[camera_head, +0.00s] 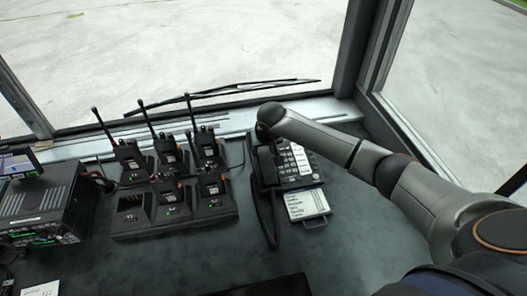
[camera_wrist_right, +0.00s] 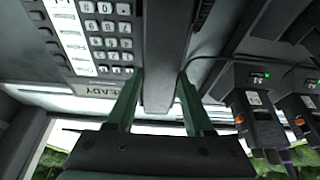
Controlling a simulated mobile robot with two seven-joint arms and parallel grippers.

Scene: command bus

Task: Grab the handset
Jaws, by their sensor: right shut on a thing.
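The desk telephone (camera_head: 295,168) sits on the dark console, with its keypad facing up. Its black handset (camera_head: 265,168) lies along the left side, and a coiled cord (camera_head: 268,222) hangs from its near end. My right arm comes in from the right, and its wrist covers the far end of the handset. In the right wrist view my right gripper (camera_wrist_right: 160,76) has its two green fingers on either side of the dark handset (camera_wrist_right: 160,35), shut on it. The phone keypad (camera_wrist_right: 108,28) is beside it. Any gap under the handset is hidden. My left gripper is not in view.
Several handheld radios (camera_head: 168,152) stand in a charger (camera_head: 130,218) left of the phone. A radio unit (camera_head: 42,205) is at the far left. A windscreen with a wiper (camera_head: 220,90) is behind. A printed card (camera_head: 306,204) lies at the phone's near edge.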

